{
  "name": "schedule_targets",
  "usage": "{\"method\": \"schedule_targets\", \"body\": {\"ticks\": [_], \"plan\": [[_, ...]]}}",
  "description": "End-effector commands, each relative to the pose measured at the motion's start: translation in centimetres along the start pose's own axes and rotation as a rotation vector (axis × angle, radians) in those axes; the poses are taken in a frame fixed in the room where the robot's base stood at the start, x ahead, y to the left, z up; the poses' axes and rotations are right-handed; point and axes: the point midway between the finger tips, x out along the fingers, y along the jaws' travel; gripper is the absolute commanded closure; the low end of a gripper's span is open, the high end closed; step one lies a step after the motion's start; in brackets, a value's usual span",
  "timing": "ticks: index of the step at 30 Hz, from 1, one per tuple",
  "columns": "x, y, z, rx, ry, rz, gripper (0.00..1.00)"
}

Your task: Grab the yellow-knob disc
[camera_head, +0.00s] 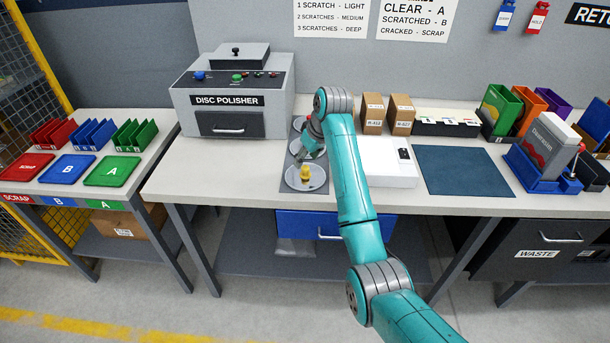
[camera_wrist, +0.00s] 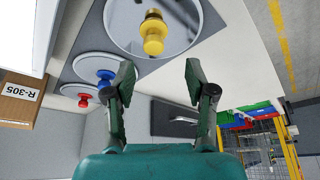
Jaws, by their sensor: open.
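The yellow-knob disc (camera_head: 306,184) lies at the front of a grey strip on the bench; it is a round mirror-like disc with a yellow knob upright at its middle. In the wrist view the yellow knob (camera_wrist: 153,36) stands at the top centre, beyond the fingertips. My gripper (camera_wrist: 158,76) is open and empty, its two fingers spread, with the knob apart from them. In the head view my arm partly hides the gripper, which is over the strip behind the yellow-knob disc. A blue-knob disc (camera_wrist: 94,67) and a red-knob disc (camera_wrist: 78,90) lie along the same strip.
The disc polisher (camera_head: 232,95) stands behind left of the strip. A white box (camera_head: 390,172) and brown boxes (camera_head: 373,112) are close on the right. A blue mat (camera_head: 463,170) lies farther right. Red, blue and green trays (camera_head: 112,171) are on the left table.

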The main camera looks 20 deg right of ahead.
Motion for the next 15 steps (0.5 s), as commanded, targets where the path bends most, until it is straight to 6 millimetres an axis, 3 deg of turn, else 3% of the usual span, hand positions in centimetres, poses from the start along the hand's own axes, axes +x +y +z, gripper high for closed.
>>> {"method": "schedule_targets", "body": {"ticks": [5,15], "plan": [[1.0,0.1,0.1,0.000,-0.001,0.000,0.45],[5.2,0.8,0.6,0.001,0.000,0.000,0.45]]}}
